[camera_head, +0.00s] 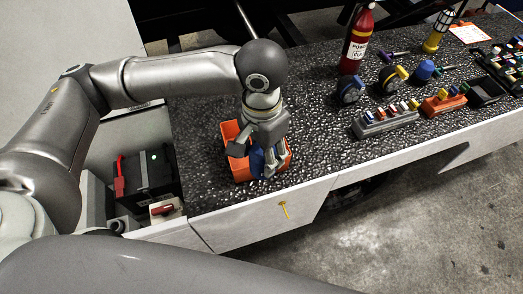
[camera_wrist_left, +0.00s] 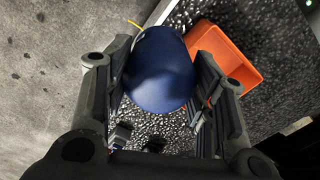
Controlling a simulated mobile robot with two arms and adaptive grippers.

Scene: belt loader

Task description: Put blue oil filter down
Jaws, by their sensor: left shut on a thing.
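The blue oil filter (camera_wrist_left: 163,70) is a rounded dark blue cylinder between the fingers of my left gripper (camera_wrist_left: 160,82), which is shut on it. In the head view the left gripper (camera_head: 256,158) points down at the orange bin (camera_head: 243,174), and a bit of the blue filter (camera_head: 257,160) shows between its fingers. In the left wrist view the bin (camera_wrist_left: 228,58) is beside and partly behind the filter. I cannot tell whether the filter touches the bin or the counter. My right gripper is not in view.
The dark speckled counter (camera_head: 318,130) has free room right of the bin. A red extinguisher (camera_head: 357,40), blue round parts (camera_head: 349,90), a grey holder (camera_head: 385,122) and an orange holder (camera_head: 444,101) stand farther right. A black box (camera_head: 150,172) is at left.

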